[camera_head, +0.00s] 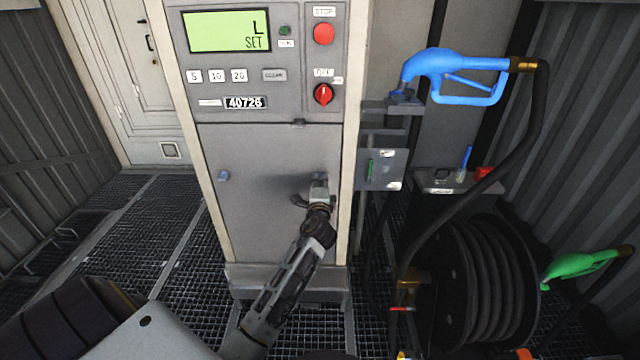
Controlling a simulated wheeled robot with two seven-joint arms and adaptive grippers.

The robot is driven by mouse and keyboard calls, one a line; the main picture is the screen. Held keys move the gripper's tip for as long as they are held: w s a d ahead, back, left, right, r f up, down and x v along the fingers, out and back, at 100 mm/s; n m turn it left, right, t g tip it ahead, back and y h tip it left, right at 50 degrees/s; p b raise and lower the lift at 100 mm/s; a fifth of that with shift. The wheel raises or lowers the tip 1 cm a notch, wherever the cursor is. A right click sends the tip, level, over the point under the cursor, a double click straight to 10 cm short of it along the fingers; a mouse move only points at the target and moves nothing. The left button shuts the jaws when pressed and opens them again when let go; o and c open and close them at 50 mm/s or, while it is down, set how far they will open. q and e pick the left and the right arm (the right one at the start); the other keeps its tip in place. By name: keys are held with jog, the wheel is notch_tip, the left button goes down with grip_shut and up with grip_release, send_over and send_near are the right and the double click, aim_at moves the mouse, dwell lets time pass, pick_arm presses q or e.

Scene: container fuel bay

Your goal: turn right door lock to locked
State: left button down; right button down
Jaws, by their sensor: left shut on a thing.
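The grey lower door (265,220) of the fuel dispenser is closed beneath the control panel. My left gripper (318,192) is at the upper right part of this door, shut on the right door lock. The gripper covers the lock, so I cannot see which way the lock is turned. The left door lock (223,175), a small bluish knob, shows uncovered on the left side of the door. My right gripper is not in view.
The control panel above has a green display (227,31), a red stop button (324,33) and a red rotary switch (323,94). A blue nozzle (455,72) hangs at right above a hose reel (485,280). A green nozzle (585,265) sits at far right. Grating floor (120,240) is clear at left.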

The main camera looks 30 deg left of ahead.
pick_arm(q)
jog(key=shift+d+r, duration=0.1)
jog(key=shift+r, duration=0.1)
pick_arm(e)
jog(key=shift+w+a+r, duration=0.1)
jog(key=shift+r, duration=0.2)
pick_arm(q)
jog(key=c, duration=1.5)
grip_release()
jog(key=shift+f, duration=0.1)
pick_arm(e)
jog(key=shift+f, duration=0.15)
pick_arm(q)
jog(key=shift+v, duration=5.95)
